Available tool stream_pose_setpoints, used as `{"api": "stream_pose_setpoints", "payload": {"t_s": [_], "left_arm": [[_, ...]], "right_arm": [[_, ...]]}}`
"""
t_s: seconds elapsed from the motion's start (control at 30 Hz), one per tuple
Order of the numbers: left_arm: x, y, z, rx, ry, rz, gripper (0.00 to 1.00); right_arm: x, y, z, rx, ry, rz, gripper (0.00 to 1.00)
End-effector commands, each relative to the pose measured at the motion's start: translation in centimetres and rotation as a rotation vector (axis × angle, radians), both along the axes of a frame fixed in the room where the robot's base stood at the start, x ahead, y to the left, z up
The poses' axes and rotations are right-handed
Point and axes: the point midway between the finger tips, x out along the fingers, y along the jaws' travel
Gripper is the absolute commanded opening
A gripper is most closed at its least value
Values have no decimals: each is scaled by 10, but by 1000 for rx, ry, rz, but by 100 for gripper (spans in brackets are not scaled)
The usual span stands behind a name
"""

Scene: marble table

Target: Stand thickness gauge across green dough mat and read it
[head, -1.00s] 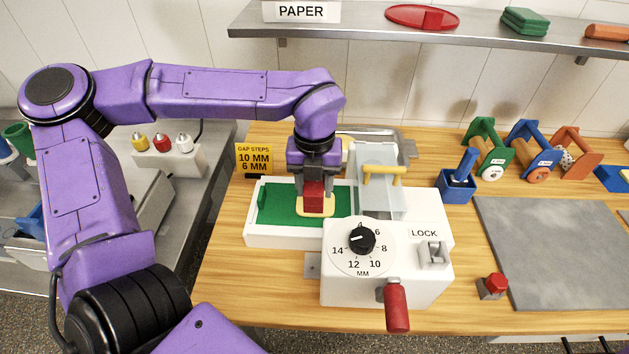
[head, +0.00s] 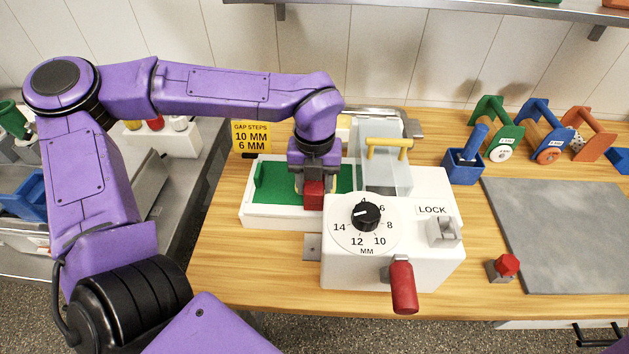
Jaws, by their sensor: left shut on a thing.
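The green dough mat (head: 275,188) lies in a white tray (head: 272,215) left of the white machine. My left gripper (head: 314,180) points down over the right part of the mat, shut on a small red block (head: 314,196). I cannot tell for sure whether this block is the thickness gauge, or whether it touches the mat. A little tan dough (head: 298,184) shows beside the gripper; the rest is hidden behind the gripper and block. My right gripper is out of view.
The white machine (head: 440,265) has a MM dial (head: 366,217), a LOCK switch and a red handle (head: 403,287). A clear guard with a yellow bar (head: 388,143) stands behind the dial. A grey slab (head: 565,235) lies right. A red knob (head: 507,264) sits nearby.

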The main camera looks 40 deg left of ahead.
Motion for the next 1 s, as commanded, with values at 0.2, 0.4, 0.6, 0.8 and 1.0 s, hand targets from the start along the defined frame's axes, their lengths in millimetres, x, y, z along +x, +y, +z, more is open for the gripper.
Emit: {"api": "stream_pose_setpoints", "payload": {"t_s": [0.2, 0.4, 0.6, 0.8, 1.0], "left_arm": [[0, 0, -1, 0, -1, 0, 8], [0, 0, -5, 0, -1, 0, 8], [0, 0, -9, 0, -1, 0, 8], [0, 0, -11, 0, -1, 0, 8], [0, 0, -11, 0, -1, 0, 8]], "right_arm": [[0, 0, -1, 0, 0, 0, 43], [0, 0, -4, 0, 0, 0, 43], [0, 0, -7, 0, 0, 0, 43], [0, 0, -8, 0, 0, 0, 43], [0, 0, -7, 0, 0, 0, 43]]}}
